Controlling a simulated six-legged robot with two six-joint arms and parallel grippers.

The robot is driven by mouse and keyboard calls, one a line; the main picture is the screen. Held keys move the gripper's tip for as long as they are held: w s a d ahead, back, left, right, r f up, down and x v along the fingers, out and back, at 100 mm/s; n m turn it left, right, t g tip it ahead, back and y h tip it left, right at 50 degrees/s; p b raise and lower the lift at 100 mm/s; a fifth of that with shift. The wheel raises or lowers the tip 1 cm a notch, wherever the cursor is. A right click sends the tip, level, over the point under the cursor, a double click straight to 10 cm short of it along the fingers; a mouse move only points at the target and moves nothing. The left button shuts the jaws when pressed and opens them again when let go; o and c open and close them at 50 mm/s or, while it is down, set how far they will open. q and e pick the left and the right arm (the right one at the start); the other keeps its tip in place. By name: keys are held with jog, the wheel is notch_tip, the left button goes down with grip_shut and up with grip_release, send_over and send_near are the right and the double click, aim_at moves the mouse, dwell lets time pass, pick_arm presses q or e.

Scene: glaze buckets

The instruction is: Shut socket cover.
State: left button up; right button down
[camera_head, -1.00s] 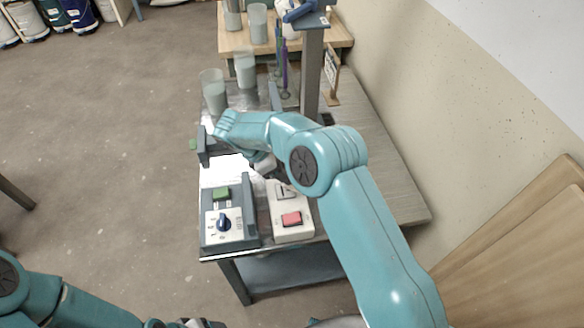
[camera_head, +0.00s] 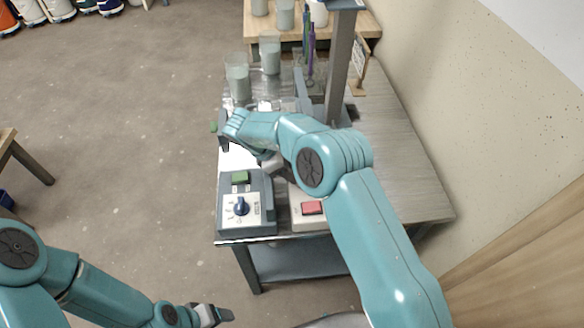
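No socket cover can be made out for certain. A white box with a red button (camera_head: 312,208) stands at the table's front edge, its back part hidden by my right arm. To its left is a grey control box (camera_head: 247,226) with a blue knob and a green button. My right gripper (camera_head: 268,163) is over the table behind these boxes, mostly hidden by its own arm, so its fingers cannot be read. My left gripper (camera_head: 222,315) is low at the bottom, away from the table in front of it; its opening is too small to tell.
The table (camera_head: 408,180) has bare room on its right. Glaze beakers (camera_head: 238,82) stand at the back left, beside a grey upright post (camera_head: 338,75). A wall closes the right side. Open floor (camera_head: 110,130) lies to the left, with buckets (camera_head: 60,8) far off.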

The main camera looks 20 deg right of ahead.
jog(key=shift+a+f, duration=0.15)
jog(key=shift+f, duration=0.05)
jog(key=c, duration=0.6)
grip_release()
jog(key=shift+r, duration=0.2)
jog(key=v, duration=1.1)
jog(key=shift+w+a, duration=0.1)
jog(key=shift+p+v, duration=1.65)
jog(key=shift+v, duration=0.8)
